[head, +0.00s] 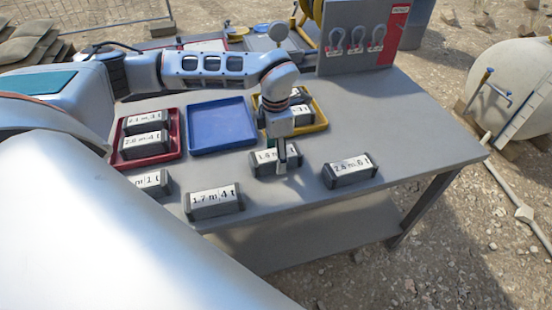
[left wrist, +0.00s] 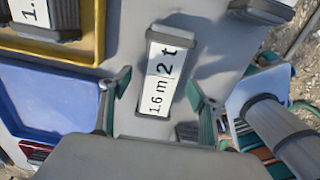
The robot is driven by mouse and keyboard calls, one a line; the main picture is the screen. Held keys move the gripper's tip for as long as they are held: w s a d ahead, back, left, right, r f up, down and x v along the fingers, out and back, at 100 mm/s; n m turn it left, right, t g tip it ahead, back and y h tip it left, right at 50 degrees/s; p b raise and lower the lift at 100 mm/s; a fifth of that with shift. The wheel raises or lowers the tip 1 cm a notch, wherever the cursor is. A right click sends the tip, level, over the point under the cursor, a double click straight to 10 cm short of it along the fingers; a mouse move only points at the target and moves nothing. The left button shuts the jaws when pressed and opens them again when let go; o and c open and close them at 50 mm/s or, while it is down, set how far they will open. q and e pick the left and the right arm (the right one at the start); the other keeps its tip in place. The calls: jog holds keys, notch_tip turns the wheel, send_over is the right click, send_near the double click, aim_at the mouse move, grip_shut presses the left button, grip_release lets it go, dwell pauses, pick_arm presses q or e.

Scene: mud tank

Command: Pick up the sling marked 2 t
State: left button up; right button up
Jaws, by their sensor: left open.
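The sling marked 2 t is a dark-ended bundle with a white label; in the left wrist view its label (left wrist: 160,75) reads 1.6 m 2 t. In the head view this sling (head: 264,158) lies on the grey table, partly hidden by my left gripper (head: 283,160). My left gripper is open and points down over the sling. In the left wrist view, the fingers of my left gripper (left wrist: 158,105) stand apart, one on each side of the label. My right gripper is not in view.
Slings marked 4 t (head: 215,201) and 6 t (head: 350,171) lie on either side along the front. A partly hidden sling (head: 152,182) lies further left. The red tray (head: 176,152) and yellow tray (head: 320,117) hold slings. The blue tray (head: 222,125) is empty. The table's right side is clear.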

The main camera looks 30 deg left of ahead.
pick_arm(q)
jog(key=shift+f, duration=0.1)
jog(key=c, duration=1.5)
